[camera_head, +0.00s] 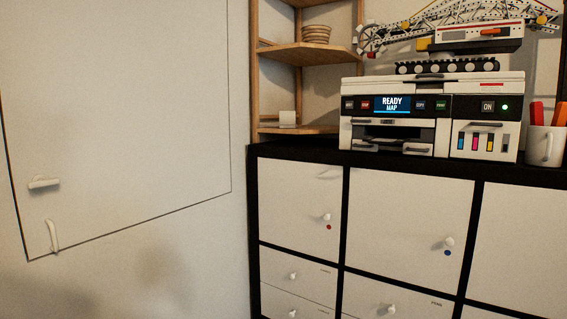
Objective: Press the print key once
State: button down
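A white and black printer (478,90) stands on top of the cabinet at the upper right. Its screen (392,104) reads "READY MAP". Two small keys sit left of the screen: a dark one (348,104) and a red one (365,104). An "ON" key (487,106) is further right, beside a lit green lamp (505,107). My gripper is not in view.
A toy crane (465,40) on tracks stands on the printer. A white mug (543,146) with red and orange items is close at its right. A wooden shelf (300,54) is at its left. The black-framed cabinet (344,215) has knobbed white doors.

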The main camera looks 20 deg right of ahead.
aim_at(441, 105)
jog(key=z, duration=1.2)
